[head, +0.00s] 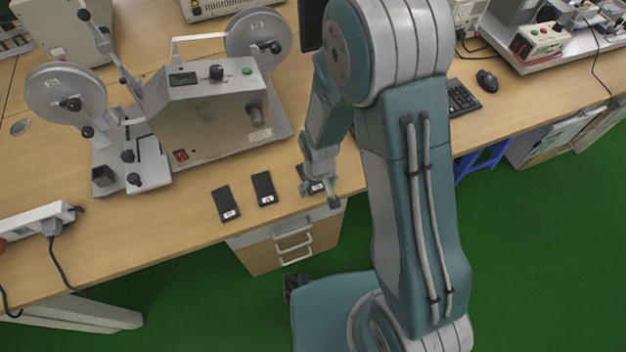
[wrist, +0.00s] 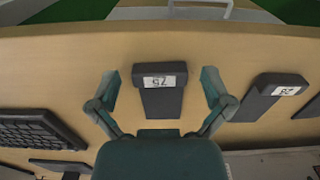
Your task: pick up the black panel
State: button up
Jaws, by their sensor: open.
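Three small black panels with white labels lie in a row near the front edge of the wooden desk. In the head view they are a left panel (head: 226,204), a middle panel (head: 264,188) and a right panel (head: 305,173) partly hidden by my gripper (head: 327,197). In the wrist view one panel (wrist: 160,98) lies between the two spread fingers of my gripper (wrist: 160,92), with a gap on each side. Its label faces up. A second panel (wrist: 268,97) lies to the right, outside the fingers. My gripper is open and holds nothing.
A grey reel machine (head: 207,115) stands behind the panels on the desk (head: 100,229). A white power strip (head: 38,222) lies at the left. A keyboard (head: 463,97) and a mouse (head: 487,80) are at the right. A drawer cabinet (head: 290,242) stands under the desk.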

jog(key=c, duration=1.1)
jog(key=shift+r, duration=0.15)
